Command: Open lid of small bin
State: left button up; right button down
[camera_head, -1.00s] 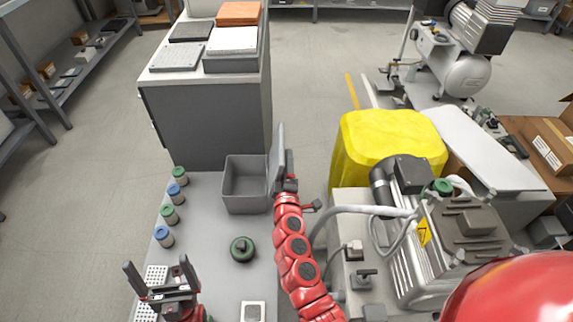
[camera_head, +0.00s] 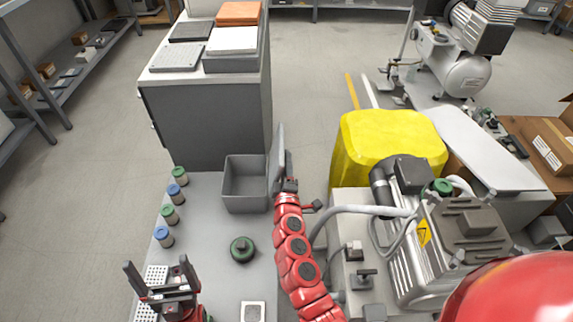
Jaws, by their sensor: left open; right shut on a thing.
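The small grey bin (camera_head: 245,207) stands on the workbench, and its empty inside is visible from above. Its lid (camera_head: 279,150) stands upright along the bin's right side, seen nearly edge-on. My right gripper (camera_head: 284,182) is shut on the lid at the bin's right edge; its fingertips are partly hidden. My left gripper (camera_head: 161,278) is open and empty at the bench's lower left, well apart from the bin.
Several small jars with green and blue caps (camera_head: 178,193) line the bench's left edge. A round dark green object (camera_head: 242,249) sits below the bin. A grey cabinet (camera_head: 205,125) stands behind. A yellow container (camera_head: 385,140) and compressor (camera_head: 430,250) are on the right.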

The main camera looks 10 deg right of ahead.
dwell(0.8)
jog(key=shift+a+r+n+p, duration=0.3)
jog(key=shift+a+r+n, duration=0.1)
jog(key=shift+n, duration=0.1)
jog(key=shift+w+a+r+n, duration=0.15)
jog(key=shift+a+n, duration=0.1)
jog(key=shift+n, duration=0.35)
jog(key=shift+c, duration=2.4)
grip_release()
jog(key=s+a, duration=0.3)
jog(key=s, duration=1.4)
jog(key=shift+a, duration=0.2)
